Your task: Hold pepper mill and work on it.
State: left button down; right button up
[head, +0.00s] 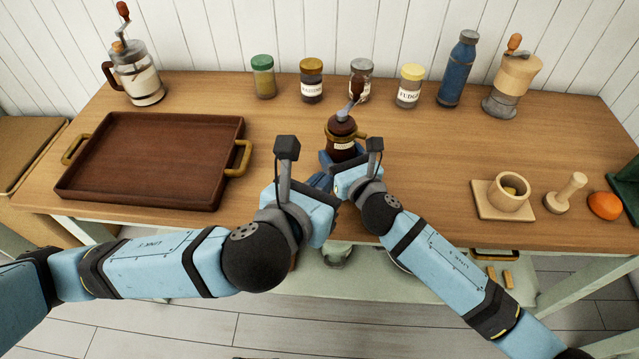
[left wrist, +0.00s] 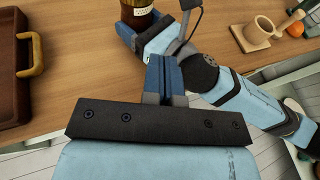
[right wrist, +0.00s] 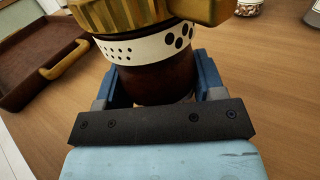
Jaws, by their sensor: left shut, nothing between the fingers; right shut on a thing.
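The pepper mill (head: 343,128) is dark brown with a brass collar and a crank on top. It stands upright near the front middle of the table. My right gripper (head: 339,157) is shut around its lower body. The right wrist view shows the mill's dark body (right wrist: 155,82) between the blue fingers, below a white dotted band. My left gripper (head: 320,181) is shut and empty, just left of and nearer than the right gripper. In the left wrist view its fingers (left wrist: 160,75) are together, with the mill (left wrist: 137,12) beyond them, apart from them.
A brown tray (head: 150,194) lies on the left. Several jars, including a green-lidded one (head: 263,77), a blue bottle (head: 457,70) and two other cranked grinders (head: 137,75) (head: 512,82) line the back. A mortar (head: 509,193), pestle (head: 566,192) and orange fruit (head: 604,205) are on the right.

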aim_at(360, 138)
pick_arm(q)
jog(key=shift+s+d, duration=0.1)
jog(key=shift+d, duration=0.1)
jog(key=shift+f, duration=0.1)
jog(key=x, duration=1.2)
jog(key=shift+w+r, duration=0.35)
jog(key=shift+w, duration=0.1)
jog(key=shift+w+d, duration=0.3)
jog(key=shift+w, duration=0.4)
jog(key=shift+w+d+n+t+y, duration=0.35)
jog(key=shift+w+n+y, duration=0.15)
jog(key=shift+n+y, duration=0.15)
jog(key=shift+w+a, duration=0.1)
